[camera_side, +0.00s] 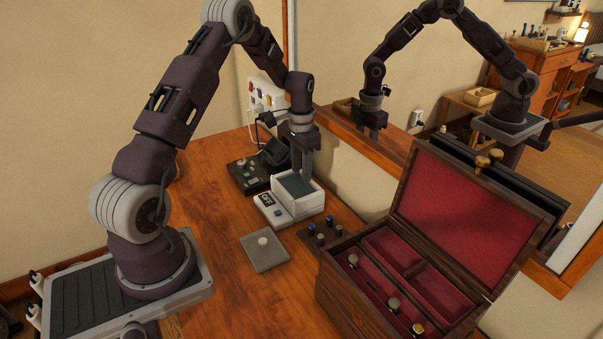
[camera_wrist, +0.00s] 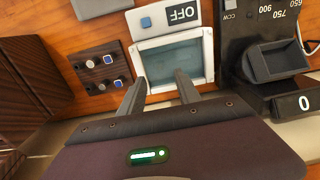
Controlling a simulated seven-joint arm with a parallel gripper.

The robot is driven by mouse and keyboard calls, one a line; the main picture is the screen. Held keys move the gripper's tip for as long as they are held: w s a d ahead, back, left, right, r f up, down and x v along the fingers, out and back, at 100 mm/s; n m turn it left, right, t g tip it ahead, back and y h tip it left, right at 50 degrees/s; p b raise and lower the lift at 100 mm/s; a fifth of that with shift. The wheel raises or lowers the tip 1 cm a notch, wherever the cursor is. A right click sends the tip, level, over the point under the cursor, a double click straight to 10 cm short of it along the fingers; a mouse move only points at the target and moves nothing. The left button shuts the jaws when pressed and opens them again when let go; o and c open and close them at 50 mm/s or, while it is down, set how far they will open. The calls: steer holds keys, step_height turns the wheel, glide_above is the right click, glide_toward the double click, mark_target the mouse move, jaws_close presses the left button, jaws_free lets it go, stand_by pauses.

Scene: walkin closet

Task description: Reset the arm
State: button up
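My arm is bent forward over the wooden table. My gripper (camera_side: 304,172) points down just above a white box (camera_side: 305,205) with a dark recessed top and a label reading OFF. In the wrist view my gripper (camera_wrist: 160,80) shows two fingers apart with nothing between them. The white box (camera_wrist: 207,62) lies past the fingertips there, with its pale recess and a blue button beside the label. I cannot tell whether the fingers touch the box.
An open wooden box (camera_side: 345,300) with red lining holds several knob-like items at right. A dark board (camera_side: 318,236) with small pieces and a grey plate (camera_side: 272,258) with a white knob lie nearby. A black device (camera_side: 243,176) stands behind. A mirror (camera_side: 360,175) backs the table.

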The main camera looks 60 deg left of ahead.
steer(key=s+d+r+t+y, duration=0.1)
steer(key=s+d+r, duration=0.2)
steer(key=d+r, duration=0.55)
steer(key=s+d+r+t, duration=0.1)
steer(key=s+d+r, duration=0.2)
steer(key=d+r, duration=0.55)
steer(key=s+d+r+t, duration=0.1)
steer(key=s+d+r, duration=0.2)
steer(key=s, duration=0.7)
steer(key=s+d+r+t+h, duration=0.1)
steer(key=s+d+r, duration=0.3)
steer(key=s, duration=0.5)
steer(key=shift+s+d+r+t, duration=0.25)
steer(key=shift+s+d+t, duration=0.15)
steer(key=shift+d+t, duration=0.4)
